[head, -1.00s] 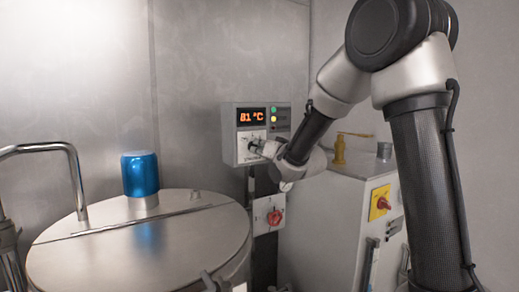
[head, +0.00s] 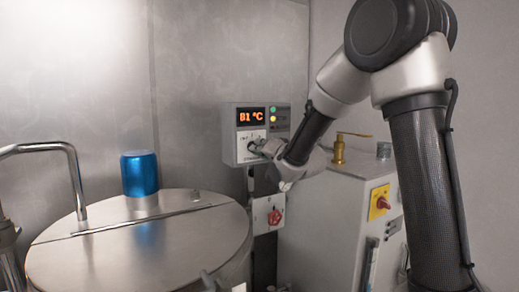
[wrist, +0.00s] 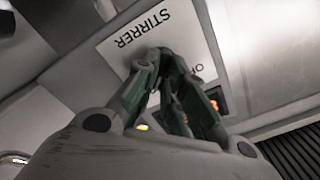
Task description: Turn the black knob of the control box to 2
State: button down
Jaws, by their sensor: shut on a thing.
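The grey control box (head: 230,120) hangs on the back wall in the head view, with an orange display reading 81 °C. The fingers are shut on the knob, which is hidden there. The knob's pointer and its setting cannot be read.
A steel drum lid (head: 130,245) with a blue cap (head: 139,174) is at left. A red knob (head: 274,217) sits on a plate below the box. A pale cabinet (head: 330,215) with a brass fitting (head: 340,148) and a yellow-red switch (head: 379,202) stands at right.

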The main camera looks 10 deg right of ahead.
jog(key=shift+f, duration=0.1)
jog(key=c, duration=1.5)
grip_release()
jog(key=shift+s, duration=0.1)
jog(key=v, duration=1.1)
jog(key=shift+s, duration=0.35)
jog(key=shift+d, duration=0.15)
